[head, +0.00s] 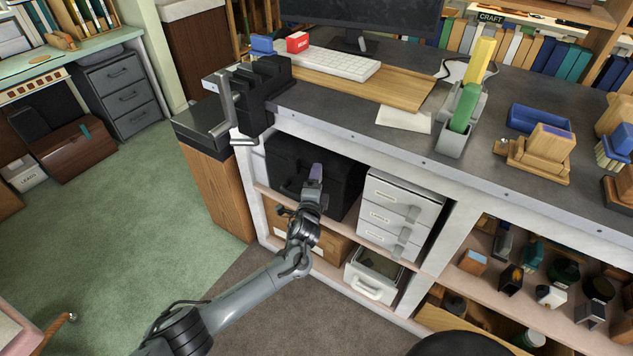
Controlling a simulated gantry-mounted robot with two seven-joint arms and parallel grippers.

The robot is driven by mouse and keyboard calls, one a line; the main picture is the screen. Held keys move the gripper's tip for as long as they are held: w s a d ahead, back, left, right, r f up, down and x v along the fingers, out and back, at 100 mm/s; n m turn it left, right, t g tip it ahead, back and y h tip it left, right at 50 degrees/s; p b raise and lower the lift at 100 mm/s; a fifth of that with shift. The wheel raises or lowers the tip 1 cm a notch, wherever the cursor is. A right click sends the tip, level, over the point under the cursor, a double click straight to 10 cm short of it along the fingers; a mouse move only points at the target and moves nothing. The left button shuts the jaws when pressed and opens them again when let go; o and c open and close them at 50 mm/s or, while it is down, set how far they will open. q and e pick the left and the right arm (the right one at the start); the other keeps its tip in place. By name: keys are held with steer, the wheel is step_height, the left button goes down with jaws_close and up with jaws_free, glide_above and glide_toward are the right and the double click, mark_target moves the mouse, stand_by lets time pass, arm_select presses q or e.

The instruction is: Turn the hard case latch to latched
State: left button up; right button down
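The hard case (345,192) is a black box on the upper shelf under the desk, left of a grey drawer unit. A small purple-grey piece (316,172) shows at its front, at the tip of my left gripper; I cannot tell whether it is the latch or part of the gripper. My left gripper (313,186) reaches up from the lower left to the case front. Its fingers are small and dark against the case, so their opening and any contact are unclear. The latch position cannot be read. My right gripper is out of view.
A grey drawer unit (395,215) stands right of the case. A brown box (328,242) and a pale bin (374,273) are below. The dark desktop (340,118) overhangs the shelf, with a black vise (262,90) at its left corner. Floor in front is mostly free.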

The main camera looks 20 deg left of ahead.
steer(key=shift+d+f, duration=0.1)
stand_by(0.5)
arm_select(q)
steer(key=o, duration=1.1)
steer(key=shift+c, duration=0.2)
steer(key=shift+s, duration=0.15)
arm_select(e)
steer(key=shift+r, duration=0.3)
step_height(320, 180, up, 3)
steer(key=p, duration=0.3)
arm_select(q)
steer(key=s+d, duration=0.1)
steer(key=s, duration=0.9)
steer(key=shift+s+d+p, duration=0.2)
steer(key=shift+d+p, duration=0.15)
steer(key=shift+f, duration=0.1)
